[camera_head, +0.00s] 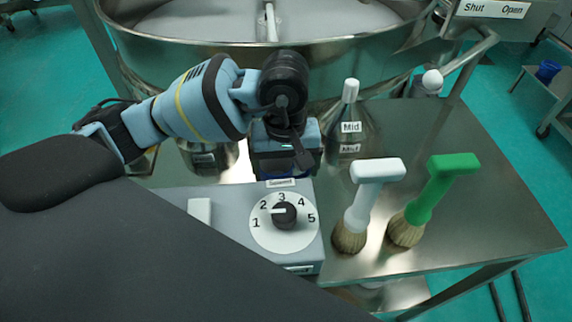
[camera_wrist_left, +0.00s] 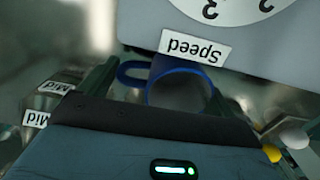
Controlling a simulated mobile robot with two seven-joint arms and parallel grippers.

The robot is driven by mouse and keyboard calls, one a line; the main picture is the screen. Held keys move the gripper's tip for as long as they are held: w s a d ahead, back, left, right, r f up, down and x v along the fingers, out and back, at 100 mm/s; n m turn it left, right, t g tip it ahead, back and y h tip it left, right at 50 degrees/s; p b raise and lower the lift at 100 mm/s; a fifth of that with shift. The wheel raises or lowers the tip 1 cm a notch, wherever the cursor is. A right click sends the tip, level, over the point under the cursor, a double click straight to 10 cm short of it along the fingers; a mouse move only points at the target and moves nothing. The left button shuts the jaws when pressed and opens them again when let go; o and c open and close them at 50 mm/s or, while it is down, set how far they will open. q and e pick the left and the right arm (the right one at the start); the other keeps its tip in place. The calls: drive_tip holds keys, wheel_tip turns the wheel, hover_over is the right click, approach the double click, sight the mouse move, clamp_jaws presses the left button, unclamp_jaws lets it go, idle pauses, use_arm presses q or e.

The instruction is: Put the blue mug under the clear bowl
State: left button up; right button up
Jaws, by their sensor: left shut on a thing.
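The blue mug (camera_wrist_left: 182,73) is between the two fingers of my left gripper (camera_wrist_left: 160,92) in the left wrist view. Its round rim and loop handle show, with the handle to the left. In the head view my left gripper (camera_head: 286,160) is just behind the grey control box, and my wrist hides most of the mug. My left gripper is shut on the mug. I cannot make out a clear bowl for certain in either view. My right gripper is not in view.
The control box (camera_head: 215,235) with its speed dial (camera_head: 284,216) is close in front of the gripper. A "Mid" flask (camera_head: 350,130), a white brush (camera_head: 365,200) and a green brush (camera_head: 430,200) stand to the right. The large steel sieve (camera_head: 180,50) is behind. The right tabletop is clear.

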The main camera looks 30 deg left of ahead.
use_arm(q)
drive_tip(key=shift+f, duration=0.1)
drive_tip(key=o, duration=0.8)
wheel_tip(320, 180, up, 12)
drive_tip(key=shift+r+p, duration=0.15)
drive_tip(key=shift+p, duration=0.25)
drive_tip(key=shift+c, duration=0.2)
